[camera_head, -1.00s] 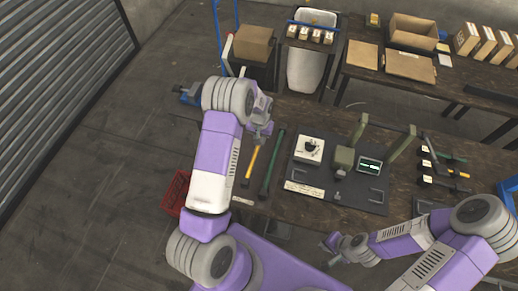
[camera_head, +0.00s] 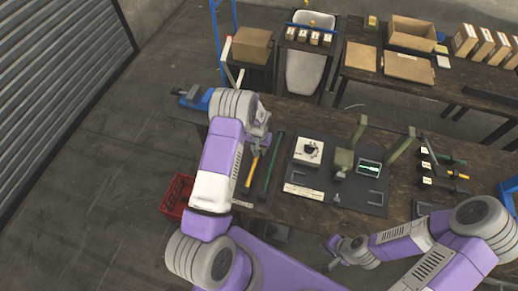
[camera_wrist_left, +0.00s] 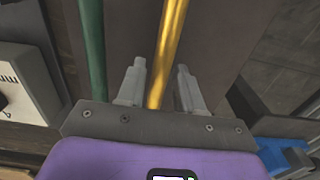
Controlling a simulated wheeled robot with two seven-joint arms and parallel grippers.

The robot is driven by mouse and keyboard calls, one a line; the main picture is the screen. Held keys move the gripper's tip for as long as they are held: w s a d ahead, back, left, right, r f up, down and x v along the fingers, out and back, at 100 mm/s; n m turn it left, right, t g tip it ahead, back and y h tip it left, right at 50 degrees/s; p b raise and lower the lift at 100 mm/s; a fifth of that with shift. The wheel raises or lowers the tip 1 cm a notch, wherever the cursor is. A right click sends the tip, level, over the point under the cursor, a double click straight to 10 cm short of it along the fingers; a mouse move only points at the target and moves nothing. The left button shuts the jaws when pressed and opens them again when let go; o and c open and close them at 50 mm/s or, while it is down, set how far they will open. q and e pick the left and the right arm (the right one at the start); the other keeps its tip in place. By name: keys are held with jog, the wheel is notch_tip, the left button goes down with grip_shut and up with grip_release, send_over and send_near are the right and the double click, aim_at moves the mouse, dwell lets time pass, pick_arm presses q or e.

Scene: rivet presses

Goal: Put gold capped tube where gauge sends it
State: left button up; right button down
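A long yellow-gold tube (camera_head: 249,172) lies on the bench beside a dark green tube (camera_head: 273,166); its cap is not clear. My left gripper (camera_head: 262,146) is over the far end of the yellow tube. In the left wrist view, the fingers of my left gripper (camera_wrist_left: 160,82) are apart, with the yellow tube (camera_wrist_left: 169,38) running between them and the green tube (camera_wrist_left: 93,55) outside on the left. A white dial box (camera_head: 309,150) and a small lit screen (camera_head: 369,168) stand on a dark mat; either may be the gauge. My right gripper (camera_head: 332,253) is open and empty off the bench's front edge.
A blue vise (camera_head: 196,97) is at the bench's left end, and a red crate (camera_head: 177,196) is below. Boxes and a bin stand behind.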

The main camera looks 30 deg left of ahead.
pick_arm(q)
jog(key=shift+o, duration=0.5)
jog(key=shift+r, duration=0.1)
jog(key=shift+r, duration=0.15)
notch_tip(320, 180, up, 12)
dwell(0.5)
